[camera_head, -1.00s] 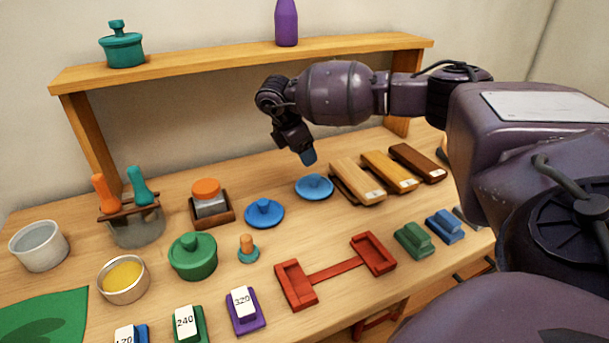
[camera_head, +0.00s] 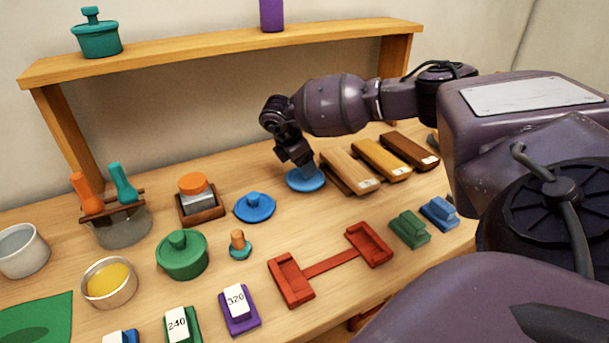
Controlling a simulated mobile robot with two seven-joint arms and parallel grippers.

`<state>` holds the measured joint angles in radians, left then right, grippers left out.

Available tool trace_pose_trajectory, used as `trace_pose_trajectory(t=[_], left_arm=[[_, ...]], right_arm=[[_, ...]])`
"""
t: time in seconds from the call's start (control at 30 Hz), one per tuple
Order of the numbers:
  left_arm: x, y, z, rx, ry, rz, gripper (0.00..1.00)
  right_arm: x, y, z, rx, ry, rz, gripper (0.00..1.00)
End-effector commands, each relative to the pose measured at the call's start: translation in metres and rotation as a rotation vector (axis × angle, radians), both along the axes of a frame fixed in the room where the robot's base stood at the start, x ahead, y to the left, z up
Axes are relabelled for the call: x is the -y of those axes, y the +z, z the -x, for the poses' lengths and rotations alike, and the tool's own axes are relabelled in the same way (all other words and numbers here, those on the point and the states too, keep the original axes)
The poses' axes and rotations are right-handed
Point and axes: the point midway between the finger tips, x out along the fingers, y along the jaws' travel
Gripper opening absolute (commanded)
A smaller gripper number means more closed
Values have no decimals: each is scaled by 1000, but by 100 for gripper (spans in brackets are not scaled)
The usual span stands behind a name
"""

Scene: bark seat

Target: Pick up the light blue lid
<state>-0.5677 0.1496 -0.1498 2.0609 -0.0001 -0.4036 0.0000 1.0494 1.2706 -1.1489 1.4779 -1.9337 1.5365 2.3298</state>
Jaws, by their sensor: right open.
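The light blue lid (camera_head: 298,183) lies flat on the table, left of the wooden boards. My right gripper (camera_head: 306,170) points down right over it, with the fingertips at the lid's knob. The gripper is open; the fingers hide most of the knob, and I cannot tell whether they touch it. A darker blue lid (camera_head: 255,208) with a round knob lies just left of it, apart from it. My left gripper is not in view.
Several wooden boards (camera_head: 381,160) lie close on the right of the lid. A caddy with an orange-topped block (camera_head: 199,199) stands to the left. The shelf (camera_head: 225,50) runs behind. A red bracket (camera_head: 331,264) and green pot (camera_head: 182,256) are in front.

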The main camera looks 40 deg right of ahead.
Motion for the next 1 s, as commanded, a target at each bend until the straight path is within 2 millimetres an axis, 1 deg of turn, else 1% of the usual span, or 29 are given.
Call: trace_pose_trajectory(t=[0.03, 0.13, 0.43, 0.77, 0.8, 1.0], left_arm=[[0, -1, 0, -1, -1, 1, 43], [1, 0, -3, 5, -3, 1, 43], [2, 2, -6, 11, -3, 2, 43], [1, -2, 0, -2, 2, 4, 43], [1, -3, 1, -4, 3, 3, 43], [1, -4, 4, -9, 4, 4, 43]], right_arm=[[2, -8, 1, -3, 0, 0, 62], [5, -15, 2, -2, 0, 0, 62], [7, -17, 2, 1, 0, -1, 62], [7, -17, 2, 0, 0, 0, 12], [7, -17, 2, 0, 0, 0, 9], [7, -16, 2, 0, 0, 0, 9]])
